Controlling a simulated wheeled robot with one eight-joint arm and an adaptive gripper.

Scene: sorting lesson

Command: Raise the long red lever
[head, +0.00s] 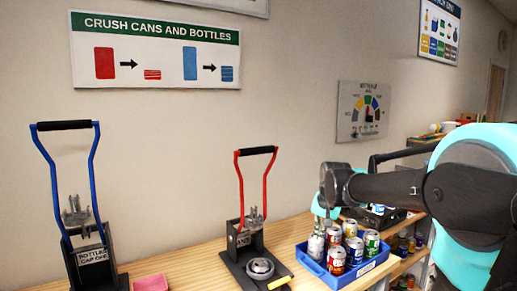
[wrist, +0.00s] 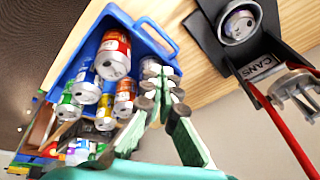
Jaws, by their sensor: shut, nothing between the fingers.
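The long red lever (head: 238,180) stands upright on the black can crusher (head: 232,262), with a black grip across its top. In the wrist view part of the red lever (wrist: 291,138) shows at the right edge, beside the crusher's "CANS" label. A can (head: 261,268) sits in the crusher's base, and its top (wrist: 239,25) shows in the wrist view. My gripper (wrist: 160,75) is shut and empty, its fingertips together over the blue crate's edge. In the head view it is right of the red lever and apart from it, partly hidden by my arm.
A blue crate (head: 313,265) of cans stands right of the crusher, below my gripper. A blue-levered bottle crusher (head: 96,190) stands on the left, with a pink tray (head: 151,283) near it. Wooden bench (head: 195,266) lies bare between the crushers. The wall is close behind.

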